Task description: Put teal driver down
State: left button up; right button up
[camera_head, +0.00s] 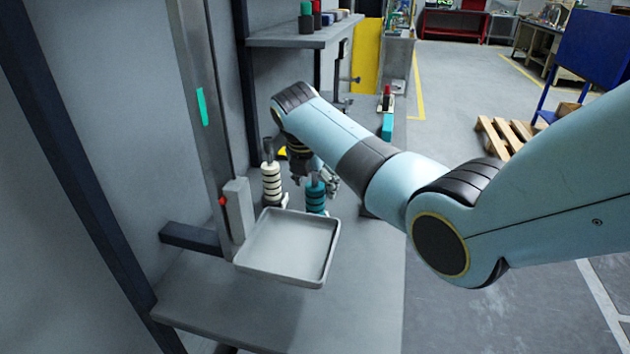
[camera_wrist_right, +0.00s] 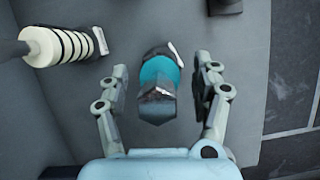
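The teal driver (camera_head: 316,196), with dark rings and a dark top, stands upright on the grey bench behind the tray, partly hidden by my right gripper. It also shows in the right wrist view (camera_wrist_right: 161,72). My right gripper (camera_wrist_right: 163,76) is open there, with one finger on each side of the driver and a visible gap on both sides. In the head view my right gripper (camera_head: 328,182) is at the driver's upper part, mostly hidden by my arm. My left gripper is in neither view.
A cream driver with dark rings (camera_head: 271,185) stands to the left of the teal one. An empty grey tray (camera_head: 288,248) is in front. A grey post with a red knob (camera_head: 222,201) is at the left. A shelf (camera_head: 300,38) holds several small items above.

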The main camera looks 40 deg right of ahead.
jog(key=v, duration=1.2)
dwell(0.4)
